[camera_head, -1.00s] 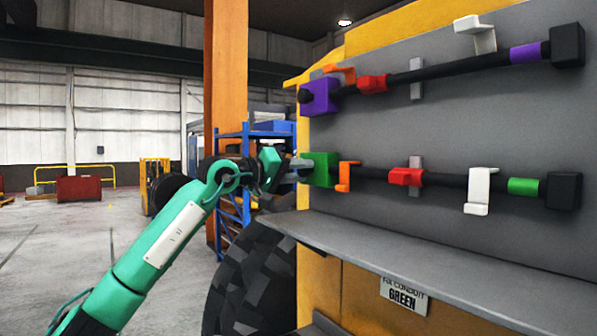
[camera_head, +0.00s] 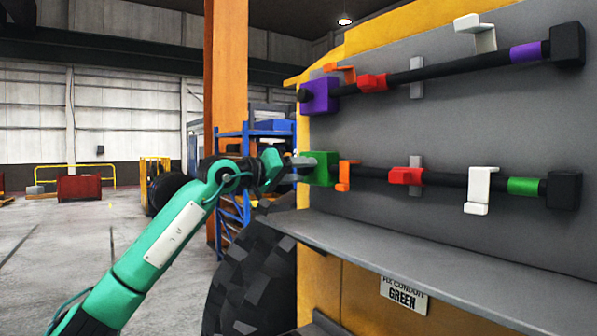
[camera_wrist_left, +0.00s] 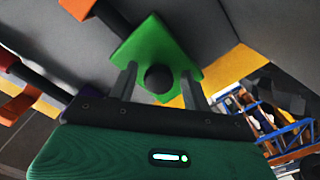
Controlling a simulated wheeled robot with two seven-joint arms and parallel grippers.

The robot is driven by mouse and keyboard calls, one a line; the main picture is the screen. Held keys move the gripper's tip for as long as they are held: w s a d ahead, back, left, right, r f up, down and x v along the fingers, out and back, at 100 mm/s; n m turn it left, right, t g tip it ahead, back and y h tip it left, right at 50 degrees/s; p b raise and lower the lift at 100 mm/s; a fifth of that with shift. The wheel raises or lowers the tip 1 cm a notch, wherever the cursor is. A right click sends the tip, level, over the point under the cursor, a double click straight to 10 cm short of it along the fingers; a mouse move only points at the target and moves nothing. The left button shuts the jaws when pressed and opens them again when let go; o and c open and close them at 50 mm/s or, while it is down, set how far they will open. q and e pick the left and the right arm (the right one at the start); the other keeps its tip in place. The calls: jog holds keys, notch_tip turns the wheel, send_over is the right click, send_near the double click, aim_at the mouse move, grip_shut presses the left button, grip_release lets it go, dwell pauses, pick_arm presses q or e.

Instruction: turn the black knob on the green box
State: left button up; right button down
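The green box (camera_head: 320,169) is fixed at the left end of the lower black conduit on the grey panel. Its black knob (camera_wrist_left: 158,78) shows in the left wrist view, on the face of the green box (camera_wrist_left: 153,45) turned towards my gripper. My left gripper (camera_head: 300,170) is at the left side of the box. In the left wrist view the two grey fingers of the gripper (camera_wrist_left: 160,79) stand apart, one on each side of the knob, with a visible gap on both sides. The knob is hidden in the head view. My right gripper is not in view.
A purple box (camera_head: 319,95) with a similar black knob sits above, on the upper conduit. Orange, red and white brackets hold the conduits. A large black tyre (camera_head: 255,280) stands below left.

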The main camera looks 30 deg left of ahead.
pick_arm(q)
jog(key=shift+s+a+b, duration=0.2)
jog(key=shift+s+b, duration=0.15)
jog(key=shift+s, duration=0.05)
jog(key=b+v, duration=0.5)
jog(key=v, duration=0.8)
